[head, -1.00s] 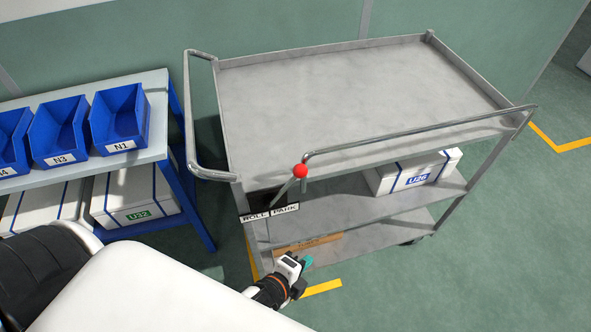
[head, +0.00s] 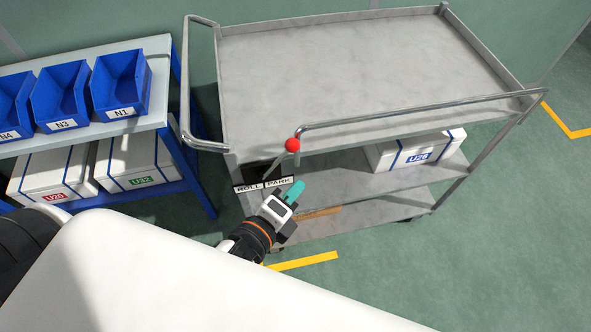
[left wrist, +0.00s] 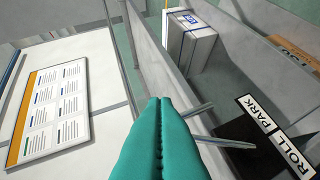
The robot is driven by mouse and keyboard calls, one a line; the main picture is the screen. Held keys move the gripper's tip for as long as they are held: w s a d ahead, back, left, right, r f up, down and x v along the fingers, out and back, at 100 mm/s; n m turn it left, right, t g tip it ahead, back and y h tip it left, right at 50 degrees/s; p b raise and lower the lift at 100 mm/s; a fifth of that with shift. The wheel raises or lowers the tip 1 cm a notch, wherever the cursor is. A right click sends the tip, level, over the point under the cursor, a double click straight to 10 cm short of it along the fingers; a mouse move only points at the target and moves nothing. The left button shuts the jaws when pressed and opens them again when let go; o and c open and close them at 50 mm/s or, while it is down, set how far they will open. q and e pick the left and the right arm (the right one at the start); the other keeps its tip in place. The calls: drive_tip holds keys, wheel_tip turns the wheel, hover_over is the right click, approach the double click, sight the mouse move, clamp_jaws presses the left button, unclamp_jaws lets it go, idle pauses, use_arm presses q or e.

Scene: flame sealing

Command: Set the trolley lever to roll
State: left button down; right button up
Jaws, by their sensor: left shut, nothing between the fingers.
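The grey metal trolley (head: 340,80) stands at centre right in the head view. Its lever, with a red ball knob (head: 292,145), stands at the near left corner and leans toward the PARK side. The ROLL label (head: 248,187) and PARK label (head: 279,181) are below it, and both show in the left wrist view (left wrist: 275,130). My left gripper (head: 294,189), with teal fingertips, is shut and empty, just below the knob near the PARK label. In the left wrist view its fingers (left wrist: 160,105) partly cover thin grey rods; the red knob is not visible there. My right gripper is not in view.
A handle rail (head: 420,112) crosses above the trolley's near edge. A white box marked U26 (head: 415,150) lies on the middle shelf. A table with blue bins (head: 120,85) and white boxes stands at left. Green floor at lower right is clear.

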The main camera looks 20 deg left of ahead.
sight(277, 163)
use_arm(q)
drive_tip(key=w+a+f+p, duration=0.1)
drive_tip(key=w+a+p, duration=0.1)
drive_tip(key=w, duration=0.6)
drive_tip(key=shift+w+f+p, duration=0.15)
drive_tip(key=shift+w+p, duration=0.1)
drive_tip(key=shift+p, duration=0.6)
